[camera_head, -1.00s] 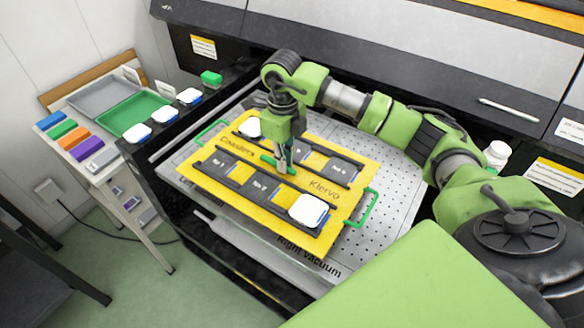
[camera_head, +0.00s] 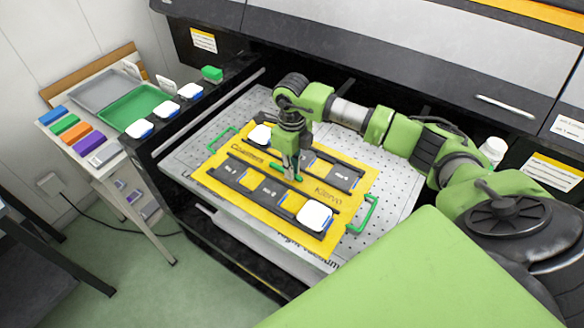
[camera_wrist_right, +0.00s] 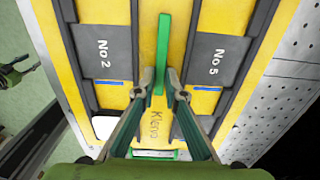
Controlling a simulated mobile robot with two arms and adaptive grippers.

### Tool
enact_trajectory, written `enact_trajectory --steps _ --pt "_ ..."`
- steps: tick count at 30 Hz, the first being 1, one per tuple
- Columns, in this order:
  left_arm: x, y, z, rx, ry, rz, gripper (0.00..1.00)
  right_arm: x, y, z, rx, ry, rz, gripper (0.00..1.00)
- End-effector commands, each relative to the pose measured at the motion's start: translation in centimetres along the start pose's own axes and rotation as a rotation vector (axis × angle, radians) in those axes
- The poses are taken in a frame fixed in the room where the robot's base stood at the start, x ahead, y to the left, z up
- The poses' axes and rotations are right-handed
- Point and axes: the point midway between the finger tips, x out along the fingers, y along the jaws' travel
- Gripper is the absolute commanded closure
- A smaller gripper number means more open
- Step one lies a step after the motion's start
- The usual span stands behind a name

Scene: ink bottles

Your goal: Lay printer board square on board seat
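The printer board (camera_head: 205,176) is a yellow plate with dark numbered slots and green handles, lying at a slant on the grey perforated bed (camera_head: 400,185). Its side edges do not run parallel to the bed's edges in the head view. My right gripper (camera_head: 292,176) is over the board's middle, pointing down. In the right wrist view its fingers (camera_wrist_right: 160,82) are closed on the green middle handle (camera_wrist_right: 164,40). A green and dark shape (camera_wrist_right: 14,75) at the left of that view looks like my left gripper; its fingers are unclear. I cannot make out a separate board seat.
White-topped blocks stand on the board, one at the far left (camera_head: 260,133) and one at the near right (camera_head: 315,216). Several more line the black rail (camera_head: 165,109) at left. A side shelf holds a green tray (camera_head: 135,107). The printer body rises behind.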

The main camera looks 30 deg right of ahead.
Motion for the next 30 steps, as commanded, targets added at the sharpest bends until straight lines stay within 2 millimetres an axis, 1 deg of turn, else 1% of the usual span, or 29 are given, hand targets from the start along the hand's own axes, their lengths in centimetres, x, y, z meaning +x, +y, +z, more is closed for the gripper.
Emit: enact_trajectory --steps 2,10,14,15,17,20,27,30 --pt "0.0 0.0 0.0 0.000 0.000 0.000 0.60 -0.1 0.0 0.0 0.000 0.000 0.000 0.74" --pt "-0.1 -0.1 0.0 0.000 0.000 -0.001 0.60 -0.1 0.0 0.0 0.001 0.000 0.000 0.74" --pt "-0.5 -0.1 0.0 0.000 0.000 -0.001 0.60 -0.6 0.0 0.0 0.000 -0.001 0.000 0.74" --pt "0.0 -0.1 0.0 0.000 0.000 -0.001 0.60 -0.9 -0.1 0.1 0.000 -0.003 -0.001 0.74" --pt "0.4 -0.1 0.1 0.000 0.000 -0.001 0.60 -1.7 -0.1 0.2 0.000 -0.006 -0.003 0.74" --pt "1.2 -0.1 0.1 0.000 0.000 -0.001 0.60 -3.7 -0.1 0.2 -0.001 -0.006 -0.003 0.74" --pt "2.8 0.0 0.3 0.000 -0.001 -0.001 0.60 -8.9 -0.1 0.2 0.000 -0.006 -0.002 0.74" --pt "3.1 0.0 0.3 0.000 -0.001 -0.001 0.60 -10.5 0.0 0.1 0.000 -0.004 -0.001 0.74"
